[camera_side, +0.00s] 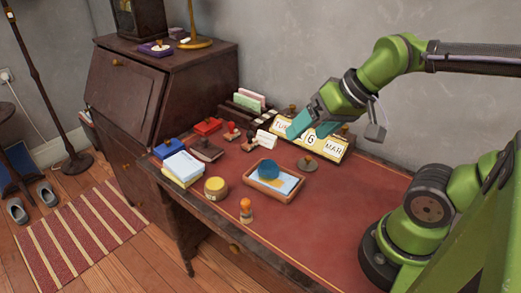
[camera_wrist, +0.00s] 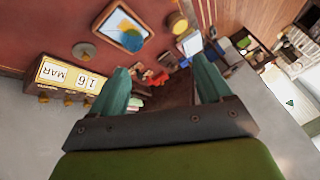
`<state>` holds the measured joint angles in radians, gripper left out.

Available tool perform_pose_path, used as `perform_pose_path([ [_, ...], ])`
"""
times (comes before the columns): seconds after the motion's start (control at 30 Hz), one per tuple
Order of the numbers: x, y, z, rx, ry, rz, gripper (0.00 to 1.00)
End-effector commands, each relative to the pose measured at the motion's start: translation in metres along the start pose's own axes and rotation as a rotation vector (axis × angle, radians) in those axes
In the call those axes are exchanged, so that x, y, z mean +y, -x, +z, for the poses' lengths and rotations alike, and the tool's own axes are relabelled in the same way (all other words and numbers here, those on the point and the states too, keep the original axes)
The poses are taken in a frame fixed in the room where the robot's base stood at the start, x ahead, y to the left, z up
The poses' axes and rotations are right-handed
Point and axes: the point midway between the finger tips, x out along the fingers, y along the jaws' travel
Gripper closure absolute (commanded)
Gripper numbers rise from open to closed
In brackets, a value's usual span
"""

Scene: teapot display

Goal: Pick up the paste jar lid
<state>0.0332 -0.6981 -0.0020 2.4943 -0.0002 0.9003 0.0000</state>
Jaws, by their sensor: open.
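A small round grey-brown disc with a knob on top (camera_side: 307,163), which looks like the paste jar lid, lies flat on the red desk top, in front of the calendar. In the wrist view the disc (camera_wrist: 83,50) is at the upper left, outside the span of my fingers. A squat yellow round jar (camera_side: 216,188), probably the paste jar, stands near the desk's front edge; it also shows in the wrist view (camera_wrist: 177,22). My gripper (camera_side: 311,127) has teal fingers, apart and empty, raised above the desk by the calendar. In the wrist view nothing is between the fingertips (camera_wrist: 161,66).
A wooden tray (camera_side: 285,194) with a blue round object stands between jar and disc. The block calendar (camera_side: 333,149) stands behind the disc. The desk's right side (camera_side: 365,205) is clear.

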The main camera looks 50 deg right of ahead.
Motion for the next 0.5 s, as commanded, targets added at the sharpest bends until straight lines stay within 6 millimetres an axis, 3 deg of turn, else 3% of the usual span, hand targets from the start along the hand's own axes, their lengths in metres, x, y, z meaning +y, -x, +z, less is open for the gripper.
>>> perform_pose_path([
  [0.17,0.033,-0.027,-0.034,-0.103,-0.089,0.123,0.21],
  [0.5,0.132,-0.076,-0.098,-0.377,-0.109,0.336,0.21],
])
